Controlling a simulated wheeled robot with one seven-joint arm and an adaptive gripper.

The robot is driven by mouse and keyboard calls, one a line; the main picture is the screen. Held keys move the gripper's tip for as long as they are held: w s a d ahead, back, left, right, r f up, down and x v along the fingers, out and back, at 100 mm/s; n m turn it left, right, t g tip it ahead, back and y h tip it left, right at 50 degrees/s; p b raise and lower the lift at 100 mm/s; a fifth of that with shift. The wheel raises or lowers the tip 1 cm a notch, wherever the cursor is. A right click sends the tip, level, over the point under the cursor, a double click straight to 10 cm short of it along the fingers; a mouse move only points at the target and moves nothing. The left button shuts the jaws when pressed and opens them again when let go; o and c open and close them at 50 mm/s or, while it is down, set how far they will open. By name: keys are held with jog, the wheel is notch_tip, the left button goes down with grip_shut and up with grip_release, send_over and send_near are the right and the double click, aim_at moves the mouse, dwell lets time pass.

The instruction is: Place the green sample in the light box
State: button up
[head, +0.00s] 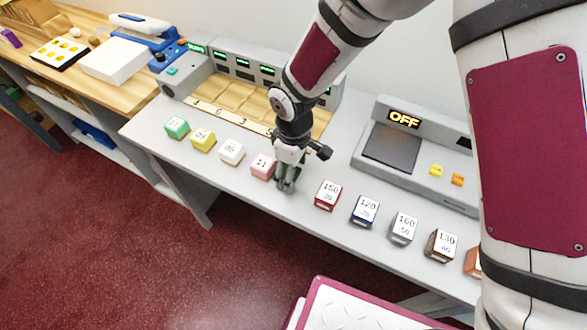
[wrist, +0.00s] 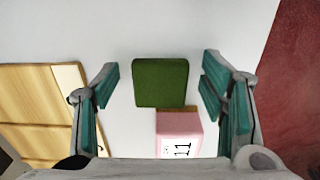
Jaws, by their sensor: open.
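A dark green block (wrist: 160,82) sits on the pale counter between the spread fingers of my gripper in the wrist view, with gaps on both sides. My gripper (head: 286,187) is open and points down at the counter, just right of the pink block. In the head view its fingers almost fully hide the dark green block. A lighter mint green block (head: 176,127) stands at the left end of the row. A grey unit with a dark plate (head: 391,148) and a lit "OFF" sign stands to the right; no label shows whether it is the light box.
The pink block (head: 263,166) is close beside my gripper. White (head: 232,151) and yellow (head: 202,139) blocks stand left, red (head: 327,194) and several others right. A grey rack with wooden bays (head: 235,100) stands behind. Bare counter lies between the row and the "OFF" unit.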

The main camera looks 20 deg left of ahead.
notch_tip(320, 180, up, 12)
jog(key=shift+r+b, duration=0.15)
jog(key=shift+b, duration=0.25)
